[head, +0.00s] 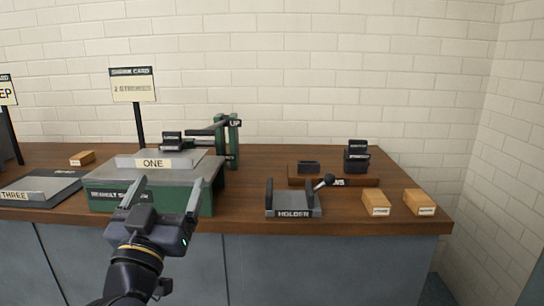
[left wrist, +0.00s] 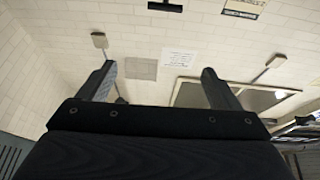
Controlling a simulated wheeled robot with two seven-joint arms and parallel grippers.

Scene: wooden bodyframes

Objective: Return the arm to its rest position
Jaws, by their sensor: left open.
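My left gripper (head: 162,197) is in the lower left of the head view, in front of the bench's front edge. Its two fingers point up and are spread wide, with nothing between them. In the left wrist view the same gripper (left wrist: 155,85) shows both fingers apart and empty, with a tiled wall behind. From the head view it overlaps the front of a green and grey box labelled ONE (head: 105,197); I cannot tell how far apart they are. My right gripper is in neither view.
A sign on a post (head: 133,85) stands behind. Free floor shows at the right.

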